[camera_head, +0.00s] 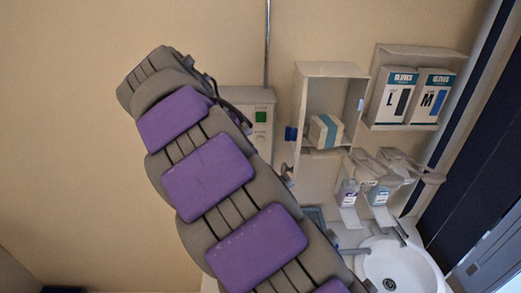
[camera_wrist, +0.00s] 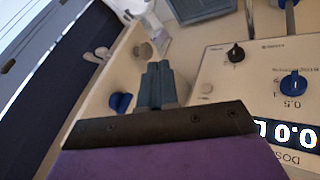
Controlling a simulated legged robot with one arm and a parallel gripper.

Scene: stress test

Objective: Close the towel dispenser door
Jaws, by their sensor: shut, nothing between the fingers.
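An open, pale box-shaped wall cabinet (camera_head: 334,69), which looks like the towel dispenser, hangs right of centre in the head view. A white and blue pack (camera_head: 326,131) sits in its lower part, and a small blue piece (camera_head: 291,133) shows at its lower left. I cannot clearly make out the door or its angle. My gripper (camera_wrist: 158,84) shows in the wrist view with its grey fingers together and empty, in front of a beige surface. My purple and grey arm crosses the head view, and the fingertips cannot be made out there.
Right of the cabinet is a glove-box holder (camera_head: 404,126), with bottles (camera_head: 379,195) below it and a white sink (camera_head: 403,268) at lower right. The wrist view shows a panel with knobs and a display (camera_wrist: 262,75), and a blue knob (camera_wrist: 121,102) left of the fingers.

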